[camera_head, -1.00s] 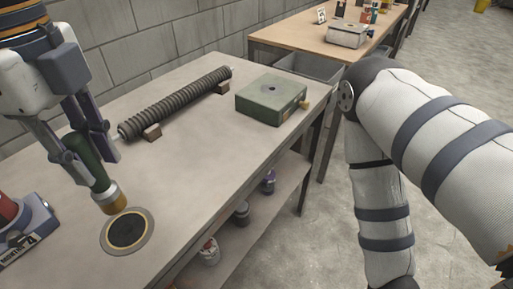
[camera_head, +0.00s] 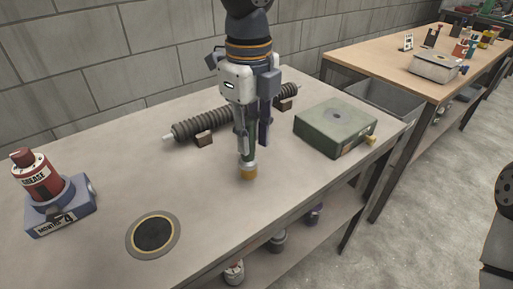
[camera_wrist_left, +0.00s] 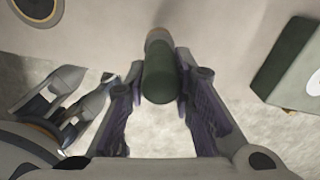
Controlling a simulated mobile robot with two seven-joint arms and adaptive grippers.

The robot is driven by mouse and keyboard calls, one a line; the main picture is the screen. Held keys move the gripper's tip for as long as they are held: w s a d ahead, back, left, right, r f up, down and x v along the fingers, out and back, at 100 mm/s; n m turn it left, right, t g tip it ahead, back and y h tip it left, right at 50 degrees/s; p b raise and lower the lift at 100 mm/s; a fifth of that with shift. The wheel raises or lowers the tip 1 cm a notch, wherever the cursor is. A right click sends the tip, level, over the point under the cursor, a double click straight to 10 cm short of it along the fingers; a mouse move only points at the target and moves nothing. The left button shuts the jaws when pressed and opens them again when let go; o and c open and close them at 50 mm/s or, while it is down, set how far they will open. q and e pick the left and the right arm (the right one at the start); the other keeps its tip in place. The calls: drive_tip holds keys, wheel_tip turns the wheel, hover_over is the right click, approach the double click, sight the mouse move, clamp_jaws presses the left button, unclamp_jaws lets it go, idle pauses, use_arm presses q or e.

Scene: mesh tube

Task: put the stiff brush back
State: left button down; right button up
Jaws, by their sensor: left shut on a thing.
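My left gripper (camera_head: 255,142) is shut on the stiff brush (camera_head: 249,172) and holds it over the middle of the table, brass-coloured end down. In the left wrist view the brush's green handle (camera_wrist_left: 160,75) shows between the dark fingers. The green box (camera_head: 322,133), with a small dark round opening on top, stands to the right of the brush, apart from it. My right gripper (camera_wrist_left: 90,85) shows low at the left of the left wrist view, fingers apart and empty, over the floor.
A ribbed dark tube (camera_head: 205,125) lies on blocks behind the gripper. A dark disc with a yellow ring (camera_head: 153,235) lies at the front left. A red grease can (camera_head: 37,177) stands in a blue-grey holder (camera_head: 62,207). The table between disc and box is clear.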

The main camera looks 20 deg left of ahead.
sight(254, 149)
use_arm(q)
drive_tip(key=shift+w+f, duration=0.3)
drive_tip(key=shift+f, duration=0.05)
drive_tip(key=shift+w+f, duration=0.2)
drive_tip(key=shift+f, duration=0.7)
drive_tip(key=shift+w+f, duration=0.15)
drive_tip(key=shift+f, duration=0.75)
drive_tip(key=shift+f, duration=0.15)
drive_tip(key=c, duration=1.4)
unclamp_jaws()
drive_tip(key=shift+o, duration=0.2)
wheel_tip(254, 149, up, 12)
drive_tip(key=shift+s+r, duration=0.1)
drive_tip(key=shift+r, duration=0.1)
